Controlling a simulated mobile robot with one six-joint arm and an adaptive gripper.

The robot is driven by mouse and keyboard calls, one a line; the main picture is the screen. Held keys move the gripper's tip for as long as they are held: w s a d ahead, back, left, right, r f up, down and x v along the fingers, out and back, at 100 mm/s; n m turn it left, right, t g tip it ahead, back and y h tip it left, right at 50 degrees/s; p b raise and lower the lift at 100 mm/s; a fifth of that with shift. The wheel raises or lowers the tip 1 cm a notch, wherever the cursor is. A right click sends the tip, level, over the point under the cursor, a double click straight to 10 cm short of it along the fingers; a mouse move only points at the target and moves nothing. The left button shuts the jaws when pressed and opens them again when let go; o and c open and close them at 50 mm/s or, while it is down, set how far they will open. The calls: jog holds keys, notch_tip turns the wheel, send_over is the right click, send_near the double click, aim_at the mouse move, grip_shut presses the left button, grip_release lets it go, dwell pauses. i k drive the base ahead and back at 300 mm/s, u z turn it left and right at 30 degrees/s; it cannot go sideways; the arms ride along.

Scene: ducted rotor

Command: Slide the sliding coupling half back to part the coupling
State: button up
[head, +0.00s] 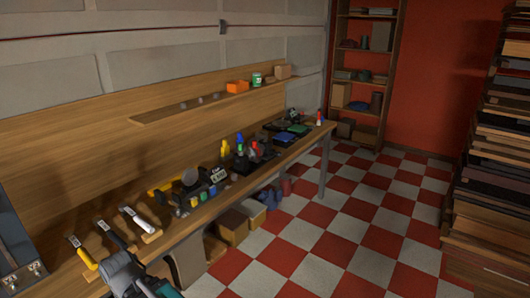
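A dark machine assembly (203,192) with a round grey disc stands on the wooden workbench (178,233), near the middle of its length. The sliding coupling half is too small to make out at this distance, and I cannot tell whether the coupling is joined or parted. Part of my arm, grey with a teal piece, shows at the bottom edge. Its fingers are not visible.
Several tools with yellow, black and white handles (138,220) lie at the bench's near end. Coloured items (240,148) and dark trays (290,133) stand farther along. Boxes (232,227) sit under the bench. The checkered floor (335,235) to the right is clear.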

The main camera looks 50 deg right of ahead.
aim_at(266, 151)
jog(key=z, duration=1.85)
jog(key=i, duration=0.8)
jog(key=u, duration=0.1)
